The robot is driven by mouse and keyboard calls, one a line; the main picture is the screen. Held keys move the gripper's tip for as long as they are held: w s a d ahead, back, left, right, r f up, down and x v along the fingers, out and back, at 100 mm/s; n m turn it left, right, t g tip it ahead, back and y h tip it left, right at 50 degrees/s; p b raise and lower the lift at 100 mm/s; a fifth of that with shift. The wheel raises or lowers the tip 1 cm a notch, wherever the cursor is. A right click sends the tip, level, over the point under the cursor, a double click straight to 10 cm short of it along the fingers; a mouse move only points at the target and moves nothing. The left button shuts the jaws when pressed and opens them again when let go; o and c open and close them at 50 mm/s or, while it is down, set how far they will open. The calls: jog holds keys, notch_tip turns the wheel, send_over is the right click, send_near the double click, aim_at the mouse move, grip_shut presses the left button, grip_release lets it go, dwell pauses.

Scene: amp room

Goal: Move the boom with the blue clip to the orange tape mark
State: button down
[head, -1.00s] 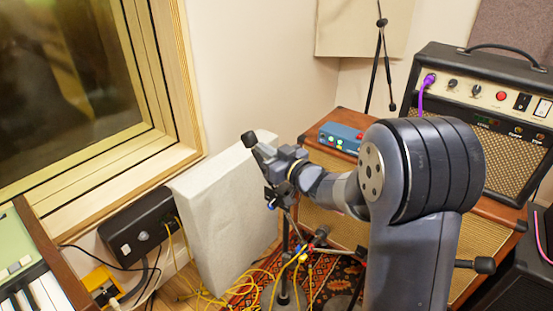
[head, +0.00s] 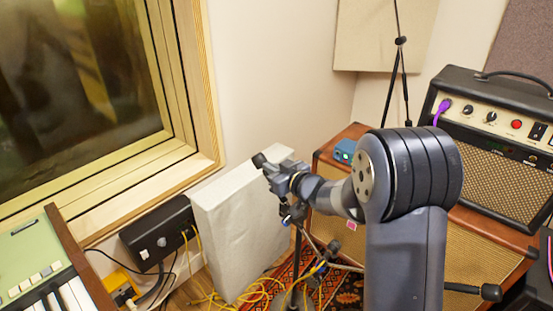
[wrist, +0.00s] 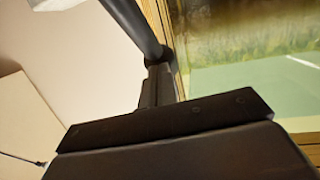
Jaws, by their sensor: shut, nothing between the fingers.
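My gripper (head: 268,165) is shut and empty, at the end of my arm in the middle of the head view. In the wrist view its shut fingers (wrist: 159,88) lie near a grey tube (wrist: 132,22). A small blue clip (head: 285,210) shows just below my gripper in the head view, near the upper end of a thin boom (head: 318,250). I cannot tell whether gripper and clip touch. My arm hides part of the boom. A small pinkish patch (head: 351,225) shows on the cabinet front; I cannot make out an orange tape mark.
Yellow cables (head: 255,292) lie by the patterned rug. A wooden speaker cabinet (head: 415,262) and an amplifier (head: 490,125) stand right. A keyboard (head: 45,265) and black box (head: 158,230) are at left.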

jog(key=p, duration=0.1)
jog(key=w+a+g+h+p, duration=0.1)
jog(key=p, duration=0.1)
jog(key=shift+a+f, duration=0.2)
jog(key=shift+w+a+f+g+h+p, duration=0.15)
jog(key=shift+a+f+p, duration=0.05)
jog(key=shift+f+p, duration=0.2)
jog(key=shift+w+a+f+g+h+p, duration=0.15)
jog(key=shift+f+p, duration=0.15)
jog(key=shift+p, duration=0.15)
